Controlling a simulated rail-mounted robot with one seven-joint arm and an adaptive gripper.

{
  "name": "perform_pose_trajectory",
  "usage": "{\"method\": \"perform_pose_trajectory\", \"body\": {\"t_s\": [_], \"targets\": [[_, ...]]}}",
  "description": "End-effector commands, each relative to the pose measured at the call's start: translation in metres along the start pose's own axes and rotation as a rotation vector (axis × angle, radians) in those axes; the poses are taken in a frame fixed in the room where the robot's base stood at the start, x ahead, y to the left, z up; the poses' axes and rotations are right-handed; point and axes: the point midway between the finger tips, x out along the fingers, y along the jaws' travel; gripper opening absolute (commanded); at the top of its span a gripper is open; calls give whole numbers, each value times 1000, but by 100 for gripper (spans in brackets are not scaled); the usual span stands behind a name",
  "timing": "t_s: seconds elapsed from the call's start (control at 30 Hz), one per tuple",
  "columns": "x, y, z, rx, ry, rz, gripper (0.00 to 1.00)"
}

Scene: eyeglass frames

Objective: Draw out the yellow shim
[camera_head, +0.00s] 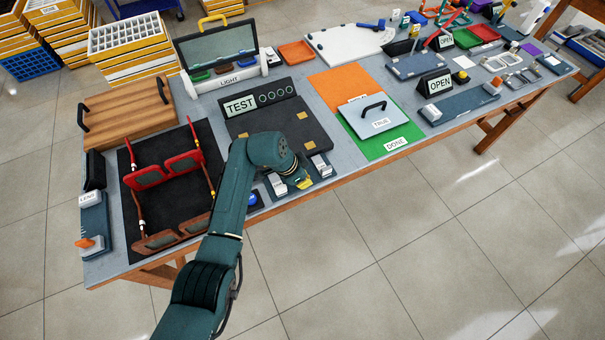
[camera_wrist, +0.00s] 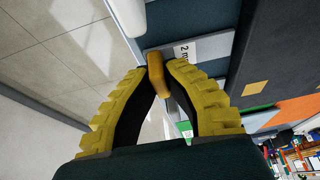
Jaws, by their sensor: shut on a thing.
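The yellow shim (camera_wrist: 156,68) is a small orange-yellow bar in the wrist view. My gripper (camera_wrist: 160,84), with ribbed yellow fingers, is shut on it, one fingertip on each side. The shim lies beside a grey block with a white label reading "2 m" (camera_wrist: 186,51); I cannot tell whether it still touches or sits in the block. In the head view my gripper (camera_head: 303,184) is low at the front table edge, beside a small grey labelled block (camera_head: 321,166). The shim cannot be told from the yellow fingers there.
Another grey block (camera_head: 276,186) and a blue button (camera_head: 253,199) stand to the left along the front edge. The dark TEST board (camera_head: 285,130) lies behind. Open floor lies in front.

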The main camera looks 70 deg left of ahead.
Motion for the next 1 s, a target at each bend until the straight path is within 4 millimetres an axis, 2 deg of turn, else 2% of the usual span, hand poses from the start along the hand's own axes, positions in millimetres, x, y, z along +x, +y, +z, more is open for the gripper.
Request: {"method": "perform_pose_trajectory", "body": {"t_s": [0.03, 0.17, 0.53, 0.67, 0.9, 1.0], "targets": [[3, 4, 2, 0, -3, 11, 14], [3, 3, 1, 0, -3, 9, 39], [-5, 1, 0, 0, 1, 3, 40], [-29, 0, 0, 0, 2, 0, 40], [-89, 0, 0, 1, 1, 2, 40], [-106, 0, 0, 0, 0, 4, 40]]}}
